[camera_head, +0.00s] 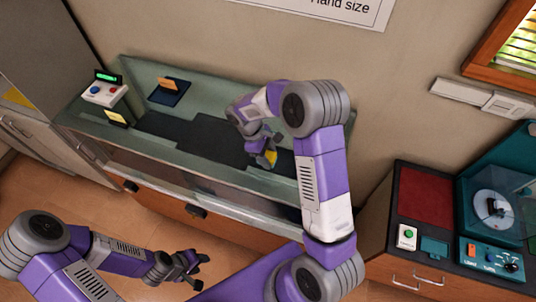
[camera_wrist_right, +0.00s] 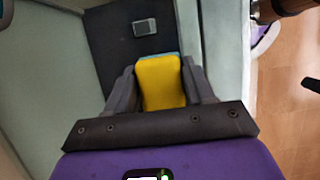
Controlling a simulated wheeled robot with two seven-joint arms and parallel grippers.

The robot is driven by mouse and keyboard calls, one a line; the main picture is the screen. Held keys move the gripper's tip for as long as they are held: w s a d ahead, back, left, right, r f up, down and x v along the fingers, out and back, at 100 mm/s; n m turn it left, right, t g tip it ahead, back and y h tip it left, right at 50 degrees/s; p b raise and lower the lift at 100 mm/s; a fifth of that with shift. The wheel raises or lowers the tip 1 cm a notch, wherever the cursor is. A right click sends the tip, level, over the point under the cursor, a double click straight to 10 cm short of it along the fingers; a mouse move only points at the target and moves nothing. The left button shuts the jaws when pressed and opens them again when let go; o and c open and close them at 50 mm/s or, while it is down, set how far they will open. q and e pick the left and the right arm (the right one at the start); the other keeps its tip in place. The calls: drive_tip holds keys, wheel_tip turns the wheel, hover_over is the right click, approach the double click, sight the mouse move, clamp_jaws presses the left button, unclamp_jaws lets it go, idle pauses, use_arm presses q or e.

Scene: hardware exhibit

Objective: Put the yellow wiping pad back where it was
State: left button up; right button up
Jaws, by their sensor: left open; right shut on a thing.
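The yellow wiping pad (camera_head: 271,158) is between the fingers of my right gripper (camera_head: 265,157), over the right part of the dark mat on the grey-green counter. In the right wrist view the pad (camera_wrist_right: 160,84) shows its yellow face between both fingers, with a thin blue-green edge at its far end. My right gripper is shut on it. Whether the pad touches the mat cannot be told. My left gripper (camera_head: 197,270) is open and empty, low in front of the counter's drawers.
The counter (camera_head: 225,168) has a raised back panel. A button box (camera_head: 104,92), a small yellow card (camera_head: 116,118) and a dark blue holder with an orange block (camera_head: 170,88) stand at its left. A small grey object (camera_wrist_right: 145,27) lies on the mat. A cabinet with a turntable (camera_head: 493,208) is at right.

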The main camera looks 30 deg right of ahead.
drive_tip(key=shift+f, duration=0.1)
drive_tip(key=o, duration=1)
drive_tip(key=shift+r, duration=0.3)
drive_tip(key=v, duration=1.1)
drive_tip(key=shift+r+b, duration=0.35)
drive_tip(key=shift+w+a, duration=0.1)
drive_tip(key=shift+a, duration=0.05)
